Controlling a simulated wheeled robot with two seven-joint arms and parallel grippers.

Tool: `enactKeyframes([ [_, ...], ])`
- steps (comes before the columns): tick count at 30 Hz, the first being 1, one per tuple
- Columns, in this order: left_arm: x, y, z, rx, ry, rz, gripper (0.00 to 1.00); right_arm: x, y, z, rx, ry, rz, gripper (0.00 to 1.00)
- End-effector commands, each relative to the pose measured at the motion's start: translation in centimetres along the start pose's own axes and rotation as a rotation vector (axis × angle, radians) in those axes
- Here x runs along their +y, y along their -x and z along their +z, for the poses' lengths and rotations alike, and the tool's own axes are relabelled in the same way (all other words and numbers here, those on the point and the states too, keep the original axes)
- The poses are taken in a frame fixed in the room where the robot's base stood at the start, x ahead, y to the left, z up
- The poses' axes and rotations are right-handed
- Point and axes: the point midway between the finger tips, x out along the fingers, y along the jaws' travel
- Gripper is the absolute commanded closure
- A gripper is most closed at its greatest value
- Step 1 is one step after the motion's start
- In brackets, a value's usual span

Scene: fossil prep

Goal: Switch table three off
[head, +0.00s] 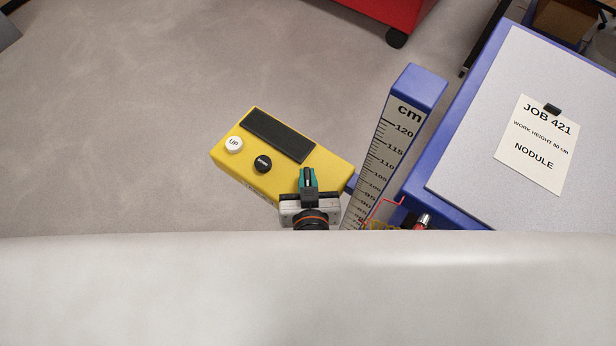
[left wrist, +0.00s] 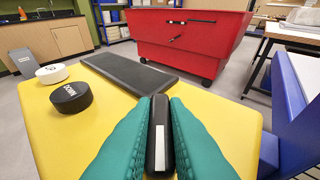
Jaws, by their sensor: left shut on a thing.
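A yellow control box (head: 275,180) is left of a blue column in the head view and fills the lower left wrist view (left wrist: 55,130). It bears a white UP button (head: 234,144), a black button (head: 263,163) that reads DOWN in the left wrist view (left wrist: 71,97), and a dark blank panel (head: 278,136). My left gripper (head: 308,180) is at the box's near right end. Its green fingers are shut on a black switch lever (left wrist: 160,135) with a white stripe, one finger on each side. The lever's base is hidden. My right gripper is not in view.
The blue column (head: 419,85) with a centimetre scale stands close right of my gripper. The blue-edged table (head: 480,140) beside it carries a JOB 421 card (head: 535,145), work height 80 cm. Floor at left is clear.

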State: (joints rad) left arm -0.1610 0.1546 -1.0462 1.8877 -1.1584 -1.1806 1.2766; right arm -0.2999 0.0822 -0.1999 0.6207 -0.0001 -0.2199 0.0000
Motion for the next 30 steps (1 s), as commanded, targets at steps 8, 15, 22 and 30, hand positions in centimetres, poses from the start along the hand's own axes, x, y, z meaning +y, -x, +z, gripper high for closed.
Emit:
enactKeyframes([
  [8,0.3,0.0,0.1,-0.001,-0.103,-0.241,1.00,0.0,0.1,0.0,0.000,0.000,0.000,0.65],
  [15,0.4,0.1,0.3,-0.001,-0.180,-0.426,1.00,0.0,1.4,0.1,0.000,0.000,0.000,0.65],
  [22,0.4,0.0,0.3,-0.001,-0.231,-0.553,1.00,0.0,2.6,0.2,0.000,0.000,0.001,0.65],
  [30,0.3,-0.1,0.2,0.000,-0.260,-0.627,1.00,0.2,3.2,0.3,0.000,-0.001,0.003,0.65],
])
